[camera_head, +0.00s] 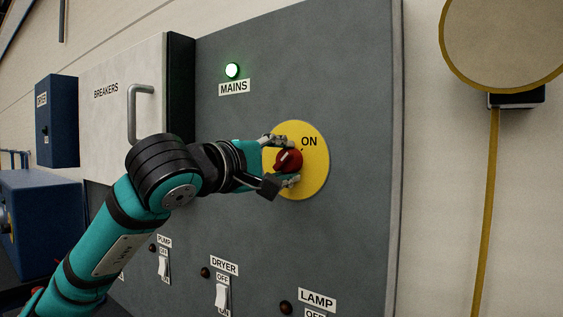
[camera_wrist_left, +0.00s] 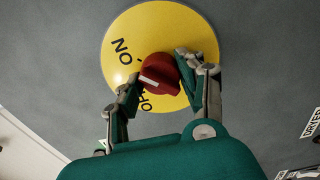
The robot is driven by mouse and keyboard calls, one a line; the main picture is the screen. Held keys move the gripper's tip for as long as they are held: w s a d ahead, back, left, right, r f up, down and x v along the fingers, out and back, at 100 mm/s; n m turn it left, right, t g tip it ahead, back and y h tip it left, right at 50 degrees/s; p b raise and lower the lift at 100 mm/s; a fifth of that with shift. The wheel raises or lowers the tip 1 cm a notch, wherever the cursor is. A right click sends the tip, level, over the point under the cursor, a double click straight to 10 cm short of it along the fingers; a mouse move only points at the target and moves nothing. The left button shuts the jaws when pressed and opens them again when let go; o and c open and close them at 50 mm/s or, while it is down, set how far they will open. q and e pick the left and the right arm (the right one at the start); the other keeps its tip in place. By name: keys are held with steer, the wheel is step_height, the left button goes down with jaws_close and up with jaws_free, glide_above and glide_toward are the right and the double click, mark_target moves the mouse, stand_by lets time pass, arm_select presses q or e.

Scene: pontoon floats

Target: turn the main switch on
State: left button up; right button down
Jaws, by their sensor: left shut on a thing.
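The main switch is a red rotary knob (camera_head: 289,161) on a round yellow plate (camera_head: 315,177) on the grey panel. My left gripper (camera_head: 284,160) is shut on the knob, with one finger above it and one below. The left wrist view shows the gripper (camera_wrist_left: 155,85) with its fingers on both sides of the red knob (camera_wrist_left: 157,70). A white mark on the knob lies between the ON word and a second, partly hidden label. Exactly where the mark points is hard to tell. My right gripper is not in view.
A pale BREAKERS door (camera_head: 105,80) with a bar handle (camera_head: 133,112) is left of the switch. Below are DRYER (camera_head: 222,295) and PUMP (camera_head: 163,266) rocker switches and a LAMP label (camera_head: 317,299). A yellow conduit (camera_head: 487,210) runs down the wall at right.

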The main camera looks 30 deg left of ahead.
arm_select(q)
steer(key=shift+f, duration=0.1)
steer(key=o, duration=1.2)
steer(key=shift+c, duration=0.2)
steer(key=s+a, duration=0.1)
steer(key=s, duration=1.1)
steer(key=shift+a, duration=0.3)
